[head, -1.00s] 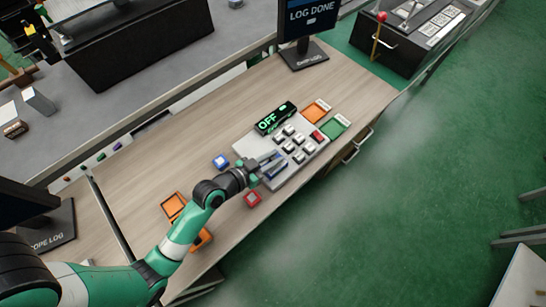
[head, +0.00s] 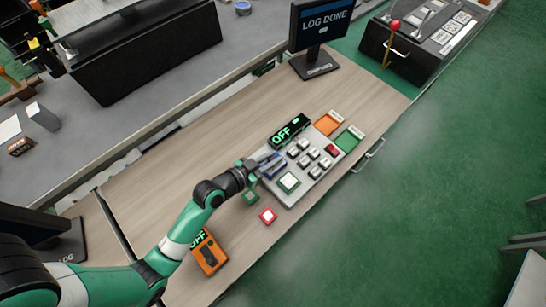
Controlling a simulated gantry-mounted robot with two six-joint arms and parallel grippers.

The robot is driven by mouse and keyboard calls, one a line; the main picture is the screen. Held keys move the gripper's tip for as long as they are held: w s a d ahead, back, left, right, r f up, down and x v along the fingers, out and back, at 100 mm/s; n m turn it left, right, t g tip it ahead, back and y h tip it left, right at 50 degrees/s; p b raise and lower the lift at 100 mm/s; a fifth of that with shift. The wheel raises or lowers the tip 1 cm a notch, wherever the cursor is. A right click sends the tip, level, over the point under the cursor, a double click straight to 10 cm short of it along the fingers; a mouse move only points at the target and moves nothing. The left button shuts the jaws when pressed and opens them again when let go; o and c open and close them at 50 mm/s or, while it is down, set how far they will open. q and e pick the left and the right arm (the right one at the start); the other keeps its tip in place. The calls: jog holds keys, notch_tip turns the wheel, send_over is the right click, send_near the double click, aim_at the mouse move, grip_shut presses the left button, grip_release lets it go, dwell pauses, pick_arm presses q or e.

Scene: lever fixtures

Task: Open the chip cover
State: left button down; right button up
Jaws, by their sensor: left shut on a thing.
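A dark blue chip cover (head: 273,171) stands raised at the left side of that chip. My left gripper (head: 266,163) is at the cover and shut on it; the fingers partly hide it. My right gripper is not in view.
The panel also has several grey buttons, a red button (head: 332,150) and a display reading OFF (head: 288,132). A monitor (head: 320,27) stands behind.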

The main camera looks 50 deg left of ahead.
pick_arm(q)
jog(key=shift+a+r, duration=0.1)
jog(key=shift+a, duration=0.45)
jog(key=shift+d, duration=0.4)
jog(key=c, duration=1.2)
grip_release()
jog(key=shift+d, duration=0.2)
jog(key=o, duration=0.4)
jog(key=shift+a, duration=0.15)
jog(key=shift+o, duration=0.2)
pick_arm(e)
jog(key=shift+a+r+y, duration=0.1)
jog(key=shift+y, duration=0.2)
pick_arm(q)
jog(key=p+v, duration=0.2)
jog(key=v, duration=0.9)
jog(key=shift+s, duration=0.35)
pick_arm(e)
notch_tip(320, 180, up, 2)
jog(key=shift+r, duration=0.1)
